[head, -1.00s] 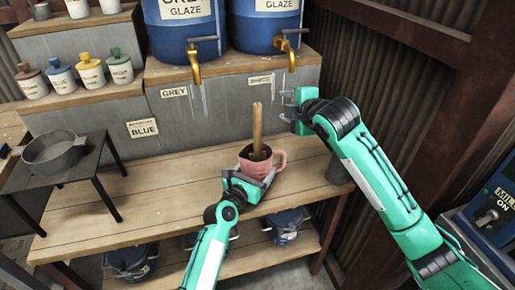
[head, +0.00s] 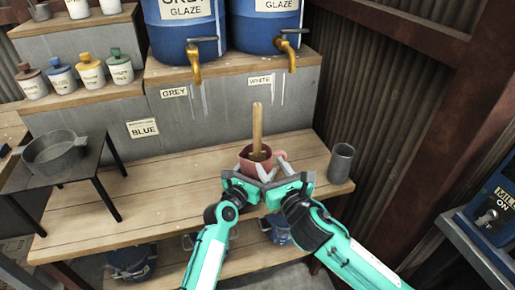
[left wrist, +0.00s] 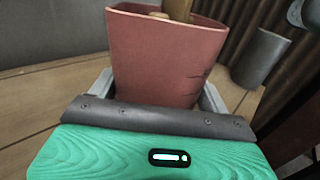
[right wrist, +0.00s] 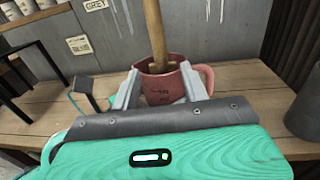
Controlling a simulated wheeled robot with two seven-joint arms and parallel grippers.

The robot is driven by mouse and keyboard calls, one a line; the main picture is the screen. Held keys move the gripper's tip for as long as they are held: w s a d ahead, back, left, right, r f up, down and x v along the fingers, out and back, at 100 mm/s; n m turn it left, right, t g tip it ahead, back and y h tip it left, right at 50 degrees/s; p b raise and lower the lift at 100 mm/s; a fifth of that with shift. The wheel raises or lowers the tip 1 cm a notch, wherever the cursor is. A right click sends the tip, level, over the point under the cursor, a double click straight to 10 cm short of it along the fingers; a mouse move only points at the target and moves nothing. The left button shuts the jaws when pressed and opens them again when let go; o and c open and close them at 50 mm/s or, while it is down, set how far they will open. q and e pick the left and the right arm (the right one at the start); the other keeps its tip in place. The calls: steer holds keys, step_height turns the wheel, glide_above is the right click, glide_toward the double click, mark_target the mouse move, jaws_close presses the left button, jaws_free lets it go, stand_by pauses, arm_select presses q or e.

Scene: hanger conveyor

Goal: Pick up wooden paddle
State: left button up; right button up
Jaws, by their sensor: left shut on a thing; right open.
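The wooden paddle (head: 257,128) stands upright in a pink mug (head: 247,164), its handle rising well above the rim. It also shows in the right wrist view (right wrist: 156,35). My left gripper (head: 247,177) is shut on the mug, with a finger along each side of it in the left wrist view (left wrist: 153,60). My right gripper (head: 279,172) is open and empty at the mug's front right. In the right wrist view its fingers (right wrist: 165,92) point toward the mug, below the paddle's handle. The paddle's lower end is hidden inside the mug.
A grey cup (head: 341,163) stands right of the mug on the wooden bench (head: 140,190). Two blue glaze barrels with brass taps (head: 290,55) stand above and behind. A small black table with a grey pot (head: 55,152) is at left. The bench left of the mug is clear.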

mark_target(259, 148)
steer(key=x, duration=1)
steer(key=shift+w, duration=0.15)
steer(key=shift+c, duration=0.3)
jaws_close()
